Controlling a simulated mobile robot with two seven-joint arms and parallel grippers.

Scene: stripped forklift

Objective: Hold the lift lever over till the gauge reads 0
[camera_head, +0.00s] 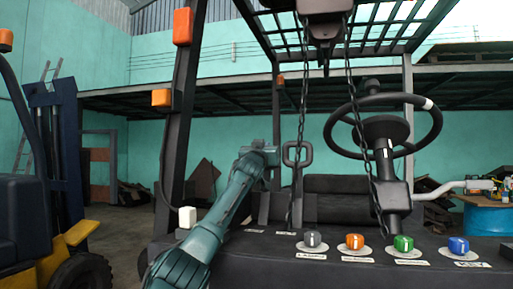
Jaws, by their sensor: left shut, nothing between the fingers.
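A row of short knobs stands on the dark front panel (255,262): grey (312,239), orange (354,242), green (403,244) and blue (458,246). Each sits on a pale disc with a small label, too small to read, so I cannot tell which is the lift lever. No gauge with a readable value shows. My left arm reaches up from the bottom left, and its gripper (270,156) is shut and empty, above and left of the grey knob and apart from it. My right gripper is out of view.
A steering wheel (384,126) stands behind on the right, near a seat (340,199). A dark post (181,120) rises on the left. Another forklift (48,190) stands far left.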

